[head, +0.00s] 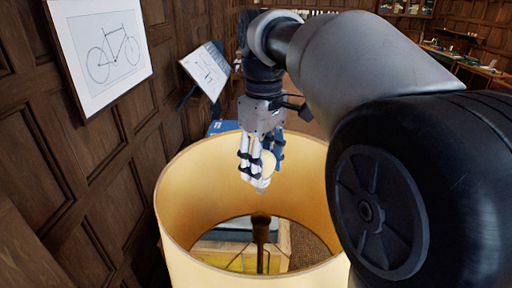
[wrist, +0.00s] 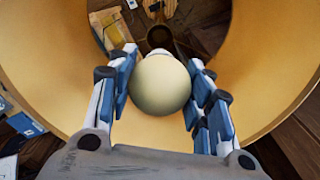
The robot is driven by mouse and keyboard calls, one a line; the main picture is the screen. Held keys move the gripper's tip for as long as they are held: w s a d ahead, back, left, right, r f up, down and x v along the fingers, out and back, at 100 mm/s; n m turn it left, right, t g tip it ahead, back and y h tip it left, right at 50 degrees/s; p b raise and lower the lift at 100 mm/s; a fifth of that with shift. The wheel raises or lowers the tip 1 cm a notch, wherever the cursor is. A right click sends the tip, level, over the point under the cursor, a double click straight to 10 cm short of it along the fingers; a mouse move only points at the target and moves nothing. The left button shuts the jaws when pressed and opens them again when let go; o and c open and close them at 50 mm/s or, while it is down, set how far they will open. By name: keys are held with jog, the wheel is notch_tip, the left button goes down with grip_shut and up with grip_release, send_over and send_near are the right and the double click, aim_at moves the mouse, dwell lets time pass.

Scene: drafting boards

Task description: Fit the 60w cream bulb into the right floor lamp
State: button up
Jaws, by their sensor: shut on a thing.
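My gripper (head: 262,172) points down inside the top opening of a large cream lamp shade (head: 185,215). It is shut on a round cream bulb (head: 268,163), which also shows between the fingers in the wrist view (wrist: 160,84). The bulb's print cannot be read. The lamp's dark socket and stem (head: 261,230) stand in the middle of the shade, below the bulb and apart from it. In the wrist view the socket (wrist: 160,38) lies just beyond the bulb, partly hidden by it. The shade (wrist: 265,60) surrounds the gripper there.
A panelled wall with a framed bicycle drawing (head: 105,45) is close on the left. A tilted drawing board (head: 206,70) and a blue box (head: 222,126) stand behind the shade. Desks (head: 465,62) line the far right. A wooden piece (head: 213,252) shows through the shade.

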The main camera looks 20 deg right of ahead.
jog(key=shift+f+b, duration=3.6)
jog(key=shift+f, duration=1.75)
jog(key=shift+f+b, duration=0.4)
jog(key=shift+f, duration=0.2)
jog(key=o, duration=0.9)
jog(key=shift+o, duration=0.2)
